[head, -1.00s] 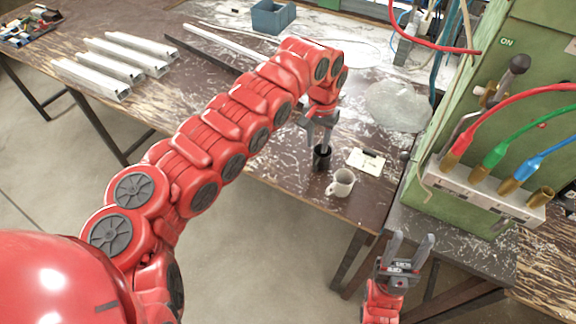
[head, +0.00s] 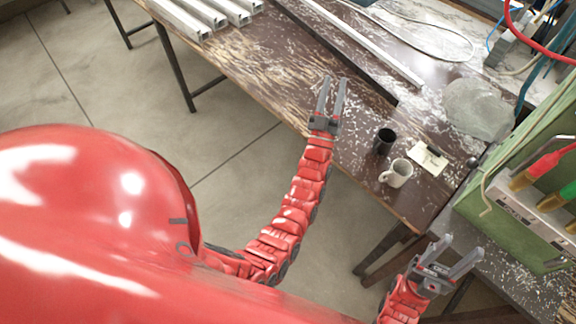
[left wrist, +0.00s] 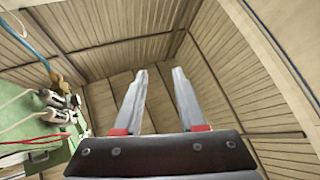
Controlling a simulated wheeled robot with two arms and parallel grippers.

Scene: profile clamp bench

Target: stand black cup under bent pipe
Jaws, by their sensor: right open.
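The black cup (head: 385,141) stands upright on the brown workbench, just behind a white mug. My left gripper (head: 335,82) is open and empty, to the left of the cup and apart from it. In the left wrist view its two fingers (left wrist: 159,72) are spread with nothing between them, pointing at the room's walls and ceiling. My right gripper (head: 462,246) is open and empty at the lower right, in front of the bench's right end. I cannot make out a bent pipe with certainty; the green machine (head: 541,166) is cut off at the right edge.
The white mug (head: 397,174) is close to the cup. A white card (head: 429,157) lies to their right, and a clear lump (head: 479,109) behind. Metal profiles (head: 205,14) lie at the back left. A dark bar (head: 340,56) crosses the bench. The bench's front edge is near the mug.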

